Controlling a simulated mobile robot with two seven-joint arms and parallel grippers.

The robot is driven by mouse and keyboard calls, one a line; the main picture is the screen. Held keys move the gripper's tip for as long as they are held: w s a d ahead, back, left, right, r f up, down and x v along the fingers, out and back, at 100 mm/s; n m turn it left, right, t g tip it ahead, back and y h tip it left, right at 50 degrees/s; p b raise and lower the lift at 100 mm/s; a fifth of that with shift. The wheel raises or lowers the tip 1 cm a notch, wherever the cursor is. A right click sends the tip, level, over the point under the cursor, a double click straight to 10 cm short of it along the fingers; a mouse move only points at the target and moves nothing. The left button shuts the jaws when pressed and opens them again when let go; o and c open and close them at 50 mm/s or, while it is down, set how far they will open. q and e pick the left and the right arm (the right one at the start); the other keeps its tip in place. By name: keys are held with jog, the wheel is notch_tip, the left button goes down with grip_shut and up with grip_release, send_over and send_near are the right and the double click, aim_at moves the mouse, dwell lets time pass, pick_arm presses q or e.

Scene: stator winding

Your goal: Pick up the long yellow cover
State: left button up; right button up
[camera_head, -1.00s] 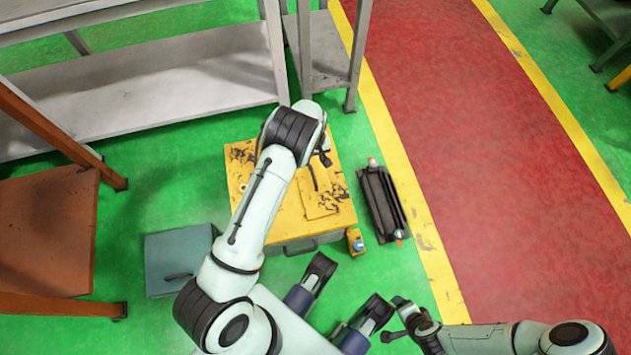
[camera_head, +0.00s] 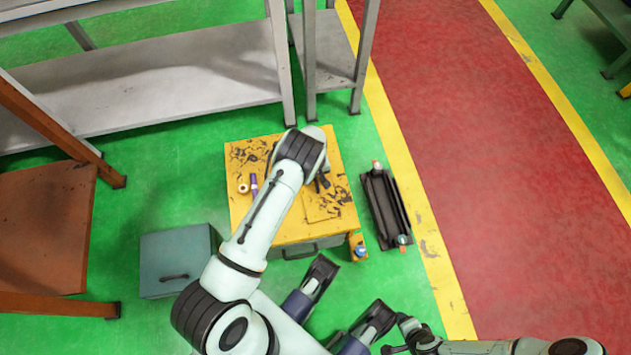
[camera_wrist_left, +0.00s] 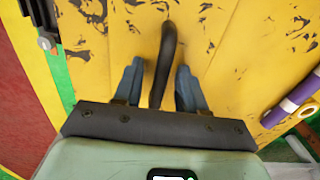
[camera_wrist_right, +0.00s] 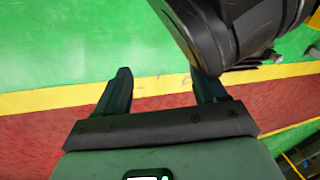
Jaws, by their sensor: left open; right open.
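The yellow cover (camera_head: 318,213) is a scuffed panel with black marks, on top of the yellow cabinet (camera_head: 292,226). Its outline is partly hidden by my left arm. In the left wrist view a dark bar handle (camera_wrist_left: 167,48) stands on the yellow surface (camera_wrist_left: 215,70). My left gripper (camera_wrist_left: 160,68) is open, with one finger on each side of the handle and gaps to it. In the head view my left gripper (camera_head: 323,183) is small and dark above the cover. My right gripper (camera_wrist_right: 160,75) is open and empty, over the floor.
A purple-and-white cylinder (camera_head: 254,186) and a pale ring (camera_head: 242,187) lie on the cabinet's left part. A dark open tray (camera_head: 385,208) stands on the floor at right, a grey-blue box (camera_head: 177,260) at left. A grey shelf unit (camera_head: 150,85) stands behind.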

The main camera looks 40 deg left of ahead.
pick_arm(q)
grip_shut()
jog(key=shift+w+r, duration=0.1)
pick_arm(e)
jog(key=shift+r, duration=0.1)
pick_arm(q)
jog(key=shift+r, duration=0.65)
notch_tip(320, 180, up, 5)
jog(key=shift+p, duration=1)
notch_tip(320, 180, up, 14)
jog(key=p, duration=0.3)
jog(key=shift+f, duration=0.15)
pick_arm(e)
jog(key=s+a+r, duration=0.2)
jog(key=a+r, duration=0.1)
jog(key=r, duration=0.4)
jog(key=shift+a+n+y, duration=0.15)
jog(key=shift+n+y, duration=0.15)
jog(key=shift+y, duration=0.1)
